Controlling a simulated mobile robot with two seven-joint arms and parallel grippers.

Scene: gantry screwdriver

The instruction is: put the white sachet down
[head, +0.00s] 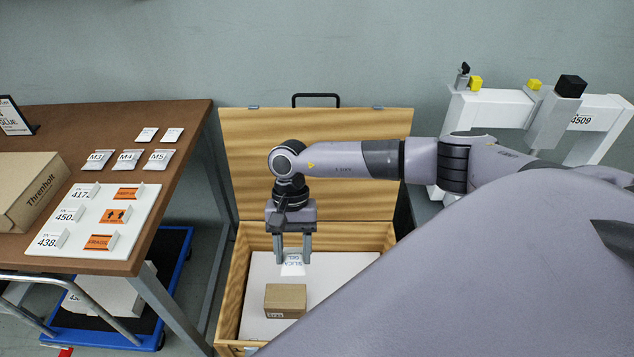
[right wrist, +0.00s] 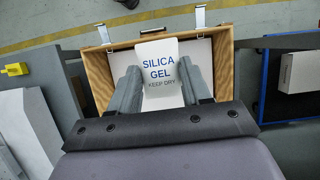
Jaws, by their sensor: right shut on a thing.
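The white sachet (head: 292,265) is marked SILICA GEL and hangs between the fingers of my right gripper (head: 292,258). In the right wrist view the sachet (right wrist: 158,70) sits between the two grey fingers (right wrist: 160,88), its print facing the camera. My right gripper is shut on it. It is held over the open wooden crate (head: 236,290), above the white lining inside (head: 338,268). A small brown cardboard box (head: 285,300) lies in the crate just below and in front of the sachet. My left gripper is not in view.
The crate's lid (head: 240,165) stands open at the back. A brown table (head: 190,125) on the left holds a white board (head: 135,225) with orange labels and a Threnholt carton (head: 30,190). A white gantry (head: 490,110) stands at the right. A blue trolley (head: 180,265) is under the table.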

